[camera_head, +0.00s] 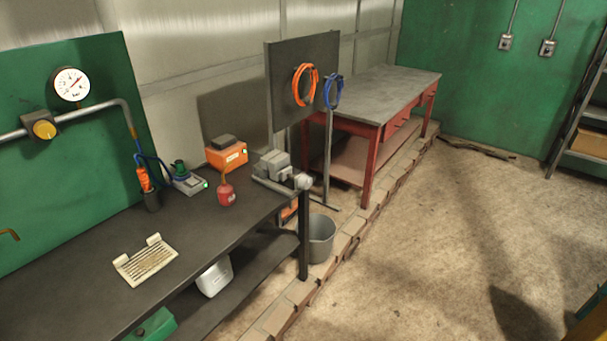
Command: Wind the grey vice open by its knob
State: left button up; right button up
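The grey vice (274,165) sits at the far right end of the dark workbench (196,256). Its pale round knob (303,181) faces the bench's right end, close to the edge. The gap between the jaws is too small to judge from here. Neither of my grippers is in the head view, and nothing touches the vice or its knob.
Near the vice stand a red oil can (226,194) and an orange box (227,154). A soldering station (188,181) and a cream slatted rack (146,261) are further left. A grey bucket (320,238) stands on the floor below.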

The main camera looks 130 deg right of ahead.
aim_at(305, 181)
jog(key=z, duration=4.15)
jog(key=i+l, duration=0.25)
jog(key=i, duration=0.15)
